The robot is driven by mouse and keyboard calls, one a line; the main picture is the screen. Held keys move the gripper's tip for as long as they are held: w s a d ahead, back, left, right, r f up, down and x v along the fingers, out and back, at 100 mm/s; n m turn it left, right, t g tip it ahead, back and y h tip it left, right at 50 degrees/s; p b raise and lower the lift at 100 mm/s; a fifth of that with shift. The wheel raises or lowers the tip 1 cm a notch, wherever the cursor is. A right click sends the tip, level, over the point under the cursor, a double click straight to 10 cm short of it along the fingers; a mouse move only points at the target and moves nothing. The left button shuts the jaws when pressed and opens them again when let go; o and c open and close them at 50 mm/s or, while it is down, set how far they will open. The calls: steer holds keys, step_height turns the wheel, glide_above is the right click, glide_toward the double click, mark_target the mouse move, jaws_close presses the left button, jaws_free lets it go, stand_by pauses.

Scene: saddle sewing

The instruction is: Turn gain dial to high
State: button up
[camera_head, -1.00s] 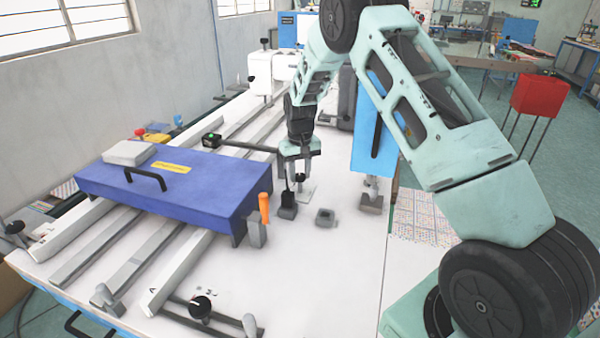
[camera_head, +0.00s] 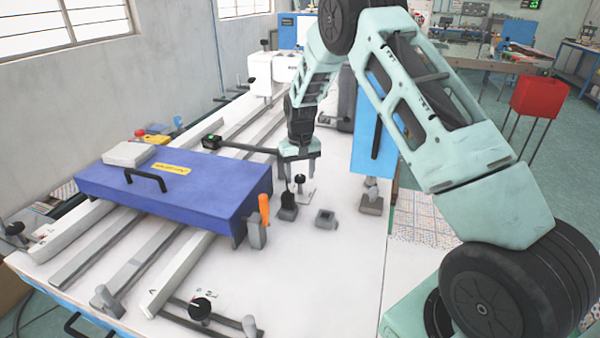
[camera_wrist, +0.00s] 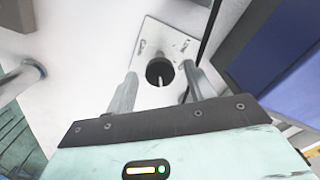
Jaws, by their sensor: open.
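A black dial (camera_wrist: 158,70) with a pale pointer line sits on a small white plate (camera_wrist: 150,38) in the wrist view. The pointer runs toward the lower edge of that view. Marks are printed on the plate, too small to read. In the head view this dial (camera_head: 299,180) stands on the white table under my gripper (camera_head: 299,172). My gripper is open. In the wrist view its two fingers (camera_wrist: 160,78) lie left and right of the dial, apart from it. I cannot tell from its label that this is the gain dial.
Another black dial (camera_head: 200,307) is at the front of the table, and a further one (camera_head: 15,229) at the left edge. A blue box (camera_head: 190,190) with a handle, an orange-handled tool (camera_head: 264,208) and a grey block (camera_head: 326,218) are nearby. The table's front right is bare.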

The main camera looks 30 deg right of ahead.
mark_target(300, 176)
steer(key=shift+r, duration=0.1)
step_height(300, 176, up, 17)
steer(key=b, duration=0.2)
steer(key=shift+r, duration=0.1)
stand_by(0.5)
steer(key=s+a+n+y, duration=0.1)
steer(key=s+a+n, duration=0.1)
steer(key=s+a, duration=0.7)
steer(key=s+a+n, duration=0.3)
steer(key=s+a, duration=0.2)
steer(key=a, duration=0.8)
steer(key=s+a+f+n, duration=0.2)
steer(key=s+a+n, duration=0.1)
steer(key=s, duration=0.9)
steer(key=s+a+f+n, duration=0.2)
steer(key=s+a, duration=0.1)
steer(key=s, duration=1)
steer(key=shift+a+f+n, duration=0.2)
steer(key=shift+a+n, duration=0.1)
steer(key=shift+n, duration=0.1)
